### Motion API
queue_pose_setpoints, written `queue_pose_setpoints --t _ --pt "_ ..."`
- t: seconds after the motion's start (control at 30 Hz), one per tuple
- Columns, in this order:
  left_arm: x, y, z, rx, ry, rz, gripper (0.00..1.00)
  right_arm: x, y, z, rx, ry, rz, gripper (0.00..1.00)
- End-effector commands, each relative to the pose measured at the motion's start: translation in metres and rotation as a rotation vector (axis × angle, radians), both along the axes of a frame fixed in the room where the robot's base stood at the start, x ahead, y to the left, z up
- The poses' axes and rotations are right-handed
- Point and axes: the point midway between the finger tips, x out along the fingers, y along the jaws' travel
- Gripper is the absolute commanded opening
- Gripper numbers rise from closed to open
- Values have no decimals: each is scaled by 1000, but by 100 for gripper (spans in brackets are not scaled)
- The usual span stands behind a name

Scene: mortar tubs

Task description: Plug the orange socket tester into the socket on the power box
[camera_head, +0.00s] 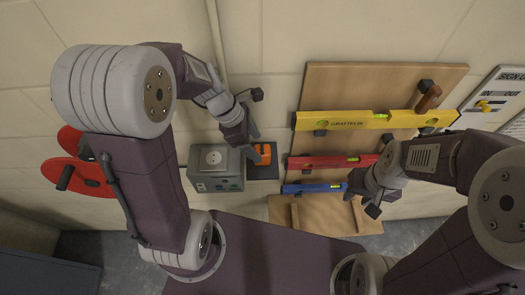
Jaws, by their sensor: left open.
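The orange socket tester (262,154) sits on a small dark pad (265,173) fixed beside the power box. The grey power box (201,178) has a round white socket (214,158) on its upper face and several coloured ports on its front. My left gripper (255,116) is open, just above the tester in the picture. Its lower finger is close to the tester, and I cannot tell whether they touch. My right gripper (366,204) is over the lower right of the tool board, seemingly empty; its jaw opening is unclear.
A wooden board (345,85) right of the tester carries a yellow level (350,119), a red level (325,162) and a blue level (313,187). Red discs (75,170) are on the left. A sign-out board (495,95) is at the right. A pipe runs above the power box.

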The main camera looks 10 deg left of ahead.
Motion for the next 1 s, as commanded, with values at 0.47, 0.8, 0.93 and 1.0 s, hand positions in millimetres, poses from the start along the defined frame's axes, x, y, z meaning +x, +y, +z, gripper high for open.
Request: queue_pose_setpoints --t 0.47,0.8,0.93,1.0 --pt "3 -9 -20 0 6 -3 65 0 0 5 0 0 0 36" --pt "8 -21 -51 1 -1 -1 65 0 0 3 0 0 0 36" --pt "8 -21 -51 1 -1 -1 65 0 0 3 0 0 0 36" --pt "8 -21 -50 1 -1 -1 65 0 0 3 0 0 0 36"
